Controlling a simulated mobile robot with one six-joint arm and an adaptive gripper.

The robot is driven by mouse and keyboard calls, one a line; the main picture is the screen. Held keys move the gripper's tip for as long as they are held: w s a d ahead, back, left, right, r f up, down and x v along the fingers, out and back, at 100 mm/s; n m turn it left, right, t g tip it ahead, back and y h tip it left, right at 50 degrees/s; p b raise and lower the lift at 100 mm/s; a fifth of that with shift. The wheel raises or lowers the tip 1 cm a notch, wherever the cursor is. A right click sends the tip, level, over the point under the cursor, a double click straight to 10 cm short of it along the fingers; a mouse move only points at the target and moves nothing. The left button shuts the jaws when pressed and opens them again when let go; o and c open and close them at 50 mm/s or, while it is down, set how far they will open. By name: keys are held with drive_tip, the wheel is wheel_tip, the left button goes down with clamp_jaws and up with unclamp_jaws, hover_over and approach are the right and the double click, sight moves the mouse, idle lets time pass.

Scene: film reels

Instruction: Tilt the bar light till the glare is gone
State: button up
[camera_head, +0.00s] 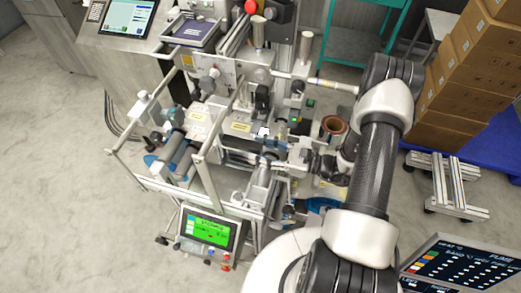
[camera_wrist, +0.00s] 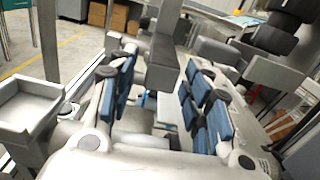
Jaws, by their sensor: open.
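My gripper (camera_wrist: 158,100) is open, with blue-padded fingers on the left and right of the wrist view. A grey square bar with a block-like lower end (camera_wrist: 163,62) comes down from the top, in front of or between the fingertips; I cannot tell its exact depth, or whether it is the bar light. No grip on it shows. In the head view my gripper (camera_head: 284,160) reaches in from the right over the middle of the machine (camera_head: 205,185). A small bright white patch (camera_head: 263,132) shows just above it; I cannot tell if it is glare. The bar light is not clearly identifiable.
A green-lit display (camera_head: 207,230) stands at the machine's front. A copper-coloured roll (camera_head: 334,126) sits close to my wrist. A horizontal tube (camera_head: 325,83) crosses above. Stacked cardboard boxes (camera_head: 470,65) stand at right. The floor at left is clear.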

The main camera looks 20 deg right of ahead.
drive_tip(key=shift+c, duration=0.6)
drive_tip(key=c, duration=0.9)
